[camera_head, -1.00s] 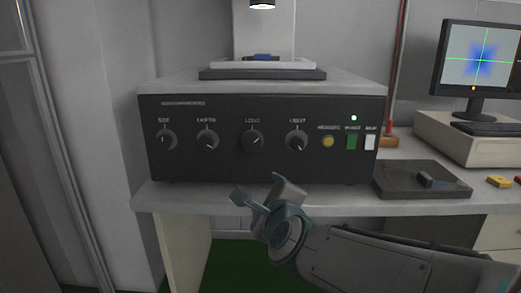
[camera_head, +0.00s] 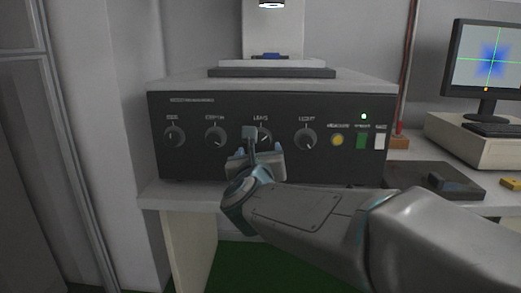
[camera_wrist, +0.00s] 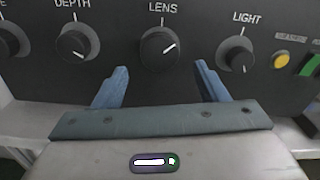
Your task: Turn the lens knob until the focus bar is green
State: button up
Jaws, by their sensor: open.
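The lens knob (camera_wrist: 159,47) is a round black dial with a white pointer line, third of the row on the black control panel. In the wrist view its pointer aims to the upper right. My gripper (camera_wrist: 160,82) is open in front of and a little below the knob, a blue finger to each side, not touching it. In the head view my gripper (camera_head: 258,142) partly covers the lens knob (camera_head: 264,136). The monitor (camera_head: 489,58) shows a blue blurred patch with a green cross and a small orange mark beneath; I see no green focus bar.
The depth knob (camera_wrist: 77,42) and light knob (camera_wrist: 236,54) flank the lens knob. A yellow button (camera_head: 337,140), green switch (camera_head: 362,141) and white switch (camera_head: 380,141) sit to the right. A dark pad (camera_head: 440,182) lies on the bench at right.

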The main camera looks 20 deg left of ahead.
aim_at(260, 144)
jog(key=shift+x, duration=2.2)
jog(key=c, duration=1)
